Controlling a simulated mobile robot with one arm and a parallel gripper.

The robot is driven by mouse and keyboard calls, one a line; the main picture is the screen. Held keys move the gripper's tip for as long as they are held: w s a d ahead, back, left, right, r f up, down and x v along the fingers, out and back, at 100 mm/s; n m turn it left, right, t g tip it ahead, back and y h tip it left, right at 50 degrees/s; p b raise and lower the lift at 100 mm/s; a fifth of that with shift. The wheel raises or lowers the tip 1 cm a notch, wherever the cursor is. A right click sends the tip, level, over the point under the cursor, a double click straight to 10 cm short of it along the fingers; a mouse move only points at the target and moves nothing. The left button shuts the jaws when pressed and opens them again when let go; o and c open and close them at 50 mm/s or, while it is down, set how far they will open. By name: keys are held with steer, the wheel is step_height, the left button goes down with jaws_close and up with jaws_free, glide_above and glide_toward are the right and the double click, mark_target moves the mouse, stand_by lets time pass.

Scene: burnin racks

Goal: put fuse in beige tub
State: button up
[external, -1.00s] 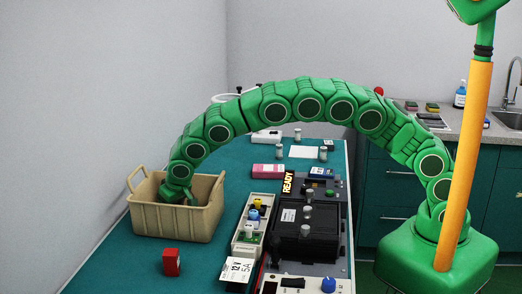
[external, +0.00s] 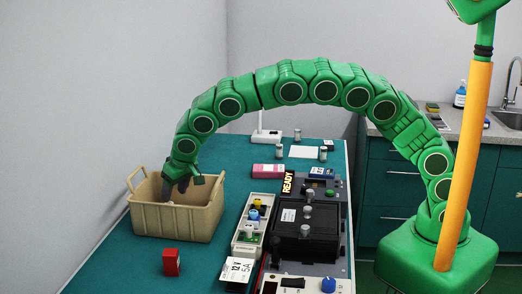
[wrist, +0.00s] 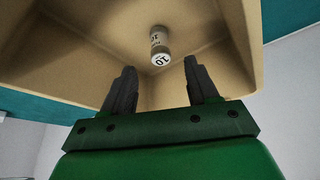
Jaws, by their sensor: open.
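The beige tub (external: 183,222) stands on the left of the teal table in the external view. Its inside also fills much of the wrist view (wrist: 75,55). The fuse (wrist: 160,46), a small pale cylinder with dark print, lies inside the tub in the wrist view. The tub's wall hides it in the external view. My gripper (external: 184,190) is over the tub's opening. In the wrist view its two dark fingers (wrist: 155,75) are spread apart and empty, with the fuse beyond their tips and apart from them.
A red block (external: 171,262) stands in front of the tub. A tray with small figures (external: 253,222) and a black case (external: 305,222) are to the right. Several small cylinders, one at the back (external: 297,135), stand farther off. Bare table lies behind the tub.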

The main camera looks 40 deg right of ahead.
steer(key=shift+v, duration=1.85)
